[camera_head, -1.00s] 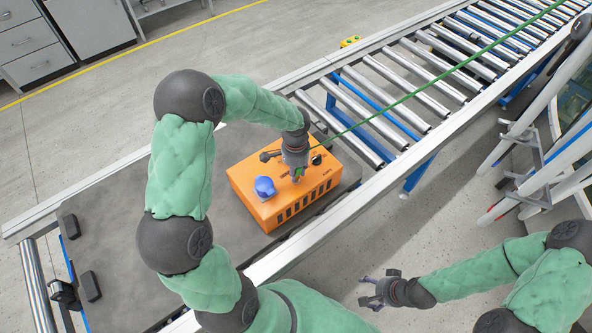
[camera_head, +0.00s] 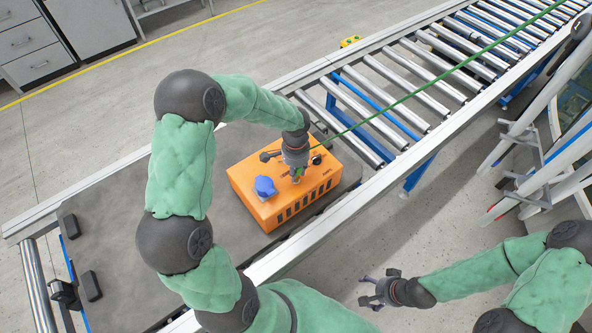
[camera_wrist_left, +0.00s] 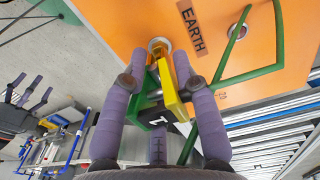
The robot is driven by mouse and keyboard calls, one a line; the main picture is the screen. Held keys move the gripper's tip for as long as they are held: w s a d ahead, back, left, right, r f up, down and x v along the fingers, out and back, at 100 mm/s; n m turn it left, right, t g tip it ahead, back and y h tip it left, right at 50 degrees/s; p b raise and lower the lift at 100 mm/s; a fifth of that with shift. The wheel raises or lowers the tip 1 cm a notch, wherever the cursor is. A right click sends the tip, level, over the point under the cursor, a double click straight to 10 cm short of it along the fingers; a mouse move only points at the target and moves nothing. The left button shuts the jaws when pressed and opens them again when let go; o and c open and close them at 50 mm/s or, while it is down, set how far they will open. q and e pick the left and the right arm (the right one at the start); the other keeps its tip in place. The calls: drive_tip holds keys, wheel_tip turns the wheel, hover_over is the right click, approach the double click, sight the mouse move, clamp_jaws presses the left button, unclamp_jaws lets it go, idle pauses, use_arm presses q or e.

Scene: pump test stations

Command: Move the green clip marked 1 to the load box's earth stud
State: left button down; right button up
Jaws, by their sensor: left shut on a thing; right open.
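The orange load box (camera_head: 240,180) sits on the grey mat and has a blue knob on top. My left gripper (camera_head: 297,174) points down at the top of the box. In the left wrist view its purple fingers (camera_wrist_left: 160,85) are shut on the green clip (camera_wrist_left: 152,112), which has a yellow jaw part and a dark tag marked 1. The clip's tip is at the round metal earth stud (camera_wrist_left: 159,45), beside the EARTH label. I cannot tell whether the jaws grip the stud. My right gripper (camera_head: 374,290) is open and empty, right of the bench edge.
A green cable (camera_head: 420,92) stretches from the box over the roller conveyor (camera_head: 400,85) to the upper right. In the left wrist view a green cable loop (camera_wrist_left: 250,78) lies across the orange face. The grey mat (camera_head: 130,215) is clear left of the box, apart from small dark blocks.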

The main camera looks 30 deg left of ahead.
use_arm(q)
drive_tip(key=shift+f+b, duration=0.35)
drive_tip(key=shift+f, duration=0.15)
drive_tip(key=c, duration=0.9)
unclamp_jaws()
wheel_tip(320, 180, up, 12)
drive_tip(key=shift+a, duration=0.1)
